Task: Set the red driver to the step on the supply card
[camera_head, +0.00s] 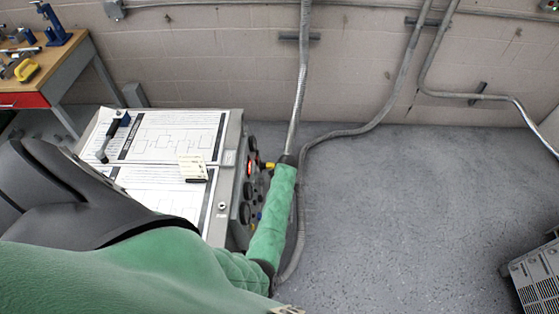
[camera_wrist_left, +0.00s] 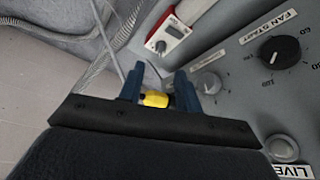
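No tool that is clearly a red driver shows. A red-edged device (camera_wrist_left: 168,38) with a pale face, small display and dark knob is by the panel in the left wrist view. A cream card (camera_head: 192,168) lies on the cabinet top; its writing is too small to read, and I cannot tell whether it is the supply card. My left gripper (camera_wrist_left: 159,72) has its blue fingers apart beside the panel. A yellow piece (camera_wrist_left: 155,99) shows between them, narrower than the gap. My left arm hides the gripper in the head view. My right gripper is out of view.
The cabinet panel carries a FAN START dial (camera_wrist_left: 280,50) and a smaller grey knob (camera_wrist_left: 208,83). Drawing sheets (camera_head: 170,135) and a dark-handled tool (camera_head: 112,130) lie on top. Conduit (camera_head: 345,130) runs close by my forearm. Floor at right is clear up to a grey unit (camera_head: 540,275).

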